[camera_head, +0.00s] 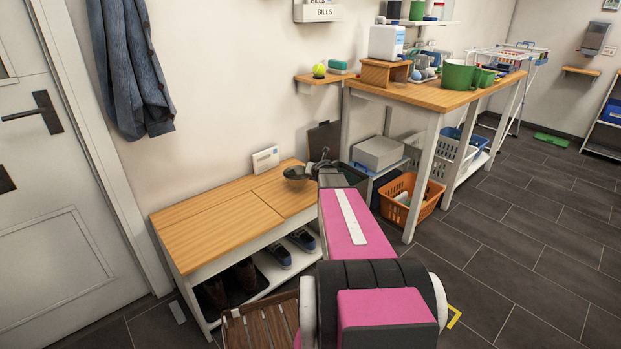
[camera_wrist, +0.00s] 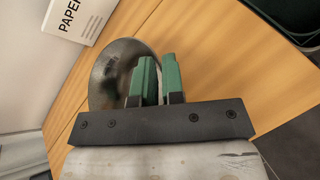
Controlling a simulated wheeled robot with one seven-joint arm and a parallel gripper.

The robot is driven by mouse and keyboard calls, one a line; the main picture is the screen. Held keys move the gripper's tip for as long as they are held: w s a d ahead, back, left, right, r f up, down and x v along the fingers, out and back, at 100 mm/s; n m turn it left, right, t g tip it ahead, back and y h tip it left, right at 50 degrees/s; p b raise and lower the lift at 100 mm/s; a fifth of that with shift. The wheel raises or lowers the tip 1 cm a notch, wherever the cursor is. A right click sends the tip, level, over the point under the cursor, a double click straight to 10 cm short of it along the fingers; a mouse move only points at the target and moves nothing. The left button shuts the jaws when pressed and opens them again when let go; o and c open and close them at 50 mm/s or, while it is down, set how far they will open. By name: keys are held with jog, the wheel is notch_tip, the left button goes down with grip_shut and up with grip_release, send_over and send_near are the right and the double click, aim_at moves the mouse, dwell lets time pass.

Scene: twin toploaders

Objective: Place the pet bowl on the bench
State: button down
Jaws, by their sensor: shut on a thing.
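The pet bowl (camera_head: 296,173) is a dark grey, shiny round bowl, seen at the right end of the bench. The bench (camera_head: 205,222) has a light wooden top and white legs. My gripper (camera_head: 312,169) is at the bowl's right side. In the wrist view its green fingers (camera_wrist: 157,78) are close together on the edge of the bowl (camera_wrist: 108,72), with the bench top (camera_wrist: 220,75) behind. The bowl is over the bench top; I cannot tell whether it touches it. My arm hides part of the bench's right end.
A white box marked PAPER (camera_wrist: 82,18) stands against the wall at the bench's back; it also shows in the head view (camera_head: 265,159). Shoes (camera_head: 279,255) are on the lower shelf. The bench top's left part is clear. An orange basket (camera_head: 412,200) and worktable (camera_head: 440,95) stand right.

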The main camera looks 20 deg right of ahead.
jog(key=shift+f, duration=1.65)
jog(key=c, duration=1.2)
grip_release()
jog(key=shift+f, duration=0.15)
